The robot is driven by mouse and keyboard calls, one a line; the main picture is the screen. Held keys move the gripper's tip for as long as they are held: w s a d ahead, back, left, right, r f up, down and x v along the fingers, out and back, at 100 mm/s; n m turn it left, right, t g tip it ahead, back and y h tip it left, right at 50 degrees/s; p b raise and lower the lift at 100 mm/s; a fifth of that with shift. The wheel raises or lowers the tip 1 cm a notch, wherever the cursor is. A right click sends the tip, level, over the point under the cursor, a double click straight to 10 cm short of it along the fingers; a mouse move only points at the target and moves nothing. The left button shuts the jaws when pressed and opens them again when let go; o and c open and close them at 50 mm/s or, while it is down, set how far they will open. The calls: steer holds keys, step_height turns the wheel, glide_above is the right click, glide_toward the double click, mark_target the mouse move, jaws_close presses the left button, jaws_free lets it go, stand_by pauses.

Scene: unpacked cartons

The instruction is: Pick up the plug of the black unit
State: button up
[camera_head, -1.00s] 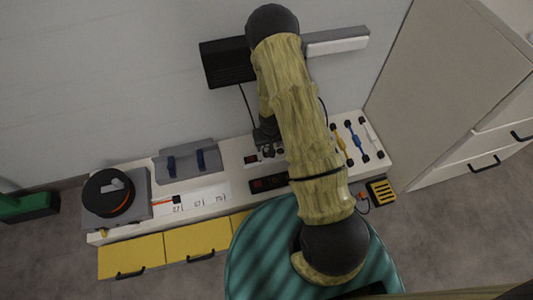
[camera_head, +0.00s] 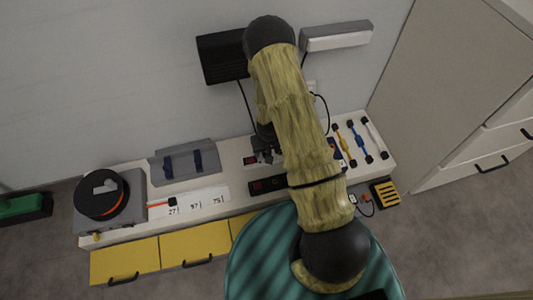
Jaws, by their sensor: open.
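The black unit (camera_head: 222,58) is mounted on the wall, left of my arm. Its thin black cable (camera_head: 244,104) hangs down towards the bench (camera_head: 125,236) and passes behind my gripper. The plug at the cable's end cannot be made out; my gripper and arm cover that area. My gripper (camera_head: 262,158) is open, low over the bench beside the lower end of the cable. Its fingers are small and dark, and I cannot tell whether anything lies between them.
A white unit (camera_head: 337,37) hangs to the right, with a cable near a wall socket (camera_head: 311,86). The bench holds a power strip (camera_head: 268,185), a grey holder (camera_head: 184,161), a black reel (camera_head: 101,195) and several coloured leads (camera_head: 358,142). A tall cabinet (camera_head: 440,85) stands right.

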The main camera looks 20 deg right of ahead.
jaws_close()
stand_by(0.3)
step_height(320, 180, up, 10)
steer(key=p, duration=0.6)
stand_by(0.4)
step_height(320, 180, up, 25)
steer(key=w+p, duration=0.2)
steer(key=p, duration=1.1)
steer(key=shift+w, duration=0.15)
